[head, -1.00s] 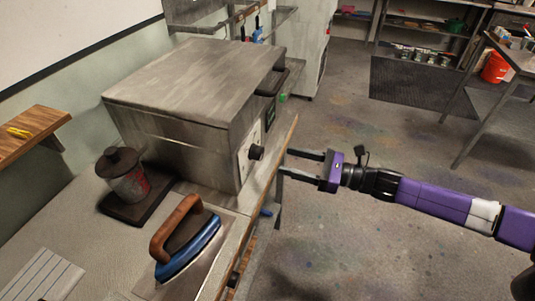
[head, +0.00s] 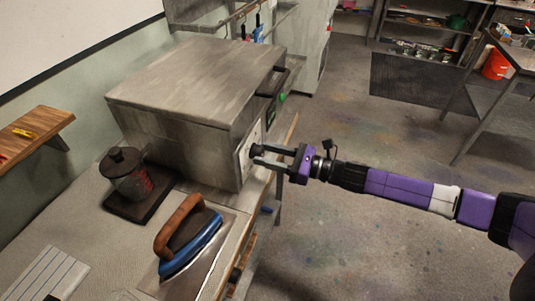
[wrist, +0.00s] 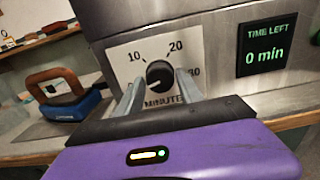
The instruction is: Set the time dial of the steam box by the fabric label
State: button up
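The steam box (head: 185,85) is a grey metal box on the bench at left. Its black time dial (wrist: 160,75) sits on a white plate (wrist: 118,50) marked 10, 20, 30 and MINUTES; the pointer's exact setting is hard to read. The display (wrist: 266,48) beside it reads TIME LEFT 0 min. My gripper (head: 257,156) is open, its two fingers reaching to either side of the dial (head: 256,150). In the wrist view the fingers (wrist: 158,88) flank the dial with small gaps visible. I cannot make out a fabric label.
A blue iron with a wooden handle (head: 185,238) stands on the bench in front of the box. A dark lidded pot (head: 127,175) sits on a black base beside it. A green button (head: 282,97) is on the box front.

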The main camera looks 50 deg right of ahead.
grip_shut()
